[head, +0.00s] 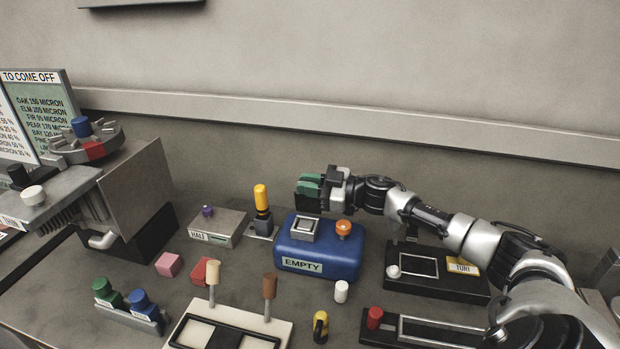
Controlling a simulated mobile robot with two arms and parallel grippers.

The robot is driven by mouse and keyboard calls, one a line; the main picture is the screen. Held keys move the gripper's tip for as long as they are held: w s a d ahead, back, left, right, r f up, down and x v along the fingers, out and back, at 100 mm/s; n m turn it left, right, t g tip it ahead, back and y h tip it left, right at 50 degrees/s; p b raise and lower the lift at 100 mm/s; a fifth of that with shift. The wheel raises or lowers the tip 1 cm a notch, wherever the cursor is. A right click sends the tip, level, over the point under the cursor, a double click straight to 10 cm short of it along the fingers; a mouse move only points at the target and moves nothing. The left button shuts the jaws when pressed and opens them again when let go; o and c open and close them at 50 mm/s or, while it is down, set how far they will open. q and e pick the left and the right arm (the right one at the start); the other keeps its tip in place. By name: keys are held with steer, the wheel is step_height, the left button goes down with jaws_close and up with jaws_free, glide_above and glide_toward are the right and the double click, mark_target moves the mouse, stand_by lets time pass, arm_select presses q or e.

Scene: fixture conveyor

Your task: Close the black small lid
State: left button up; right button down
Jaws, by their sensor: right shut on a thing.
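My right gripper (310,183) reaches in from the right, above the back of the blue box (322,262) marked EMPTY. Its green-tipped fingers are shut on a small dark piece (307,198), which looks like the black small lid; the fingers hide much of it. Below it, on top of the blue box, is a pale square frame with an open-looking dark-rimmed centre (303,229). The dark piece stands up above this frame, apart from its top face. My left gripper is not in view.
An orange knob (343,229) is on the blue box. A yellow-handled lever (262,205) and a grey box with a purple knob (216,229) stand left of it. A black panel (437,288) lies right, under my arm. Two levers (213,275) rise in front.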

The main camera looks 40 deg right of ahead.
steer(key=shift+s+a+f+n+p, duration=0.25)
steer(key=shift+s+a+n+p, duration=0.15)
steer(key=shift+s+a+n, duration=0.45)
steer(key=shift+w+a, duration=0.1)
steer(key=c, duration=1.2)
jaws_free()
steer(key=shift+f, duration=0.1)
steer(key=shift+o, duration=0.2)
steer(key=shift+s+d+f, duration=0.1)
steer(key=shift+s+d, duration=0.1)
steer(key=shift+s, duration=0.1)
steer(key=shift+b+v, duration=1.05)
steer(key=shift+v, duration=2.4)
